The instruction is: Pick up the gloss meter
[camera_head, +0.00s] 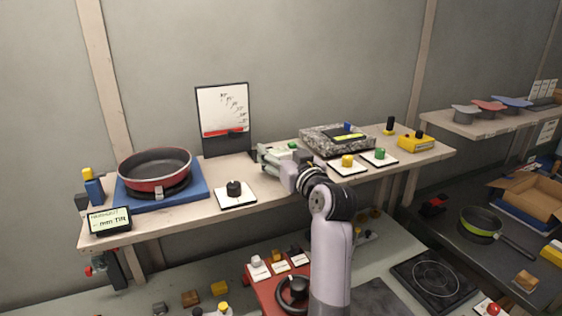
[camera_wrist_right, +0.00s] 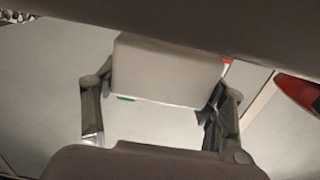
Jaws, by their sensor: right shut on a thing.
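My right gripper (camera_head: 270,156) is at the shelf, between the black knob and the granite slab. It is shut on a pale grey box with plain faces, which appears to be the gloss meter (camera_wrist_right: 166,70). In the right wrist view the box sits between the two fingers of the right gripper (camera_wrist_right: 160,98). A small green patch shows at the box's lower edge. In the head view the gripper mostly hides the box, and I cannot tell whether it touches the shelf. My left gripper is not in view.
On the shelf, a red pan (camera_head: 155,172) stands left on a blue base, and a chart board (camera_head: 224,118) stands behind. A black knob (camera_head: 234,188) on a white card is left of the gripper. A granite slab (camera_head: 320,146) and a yellow device (camera_head: 416,142) are to the right.

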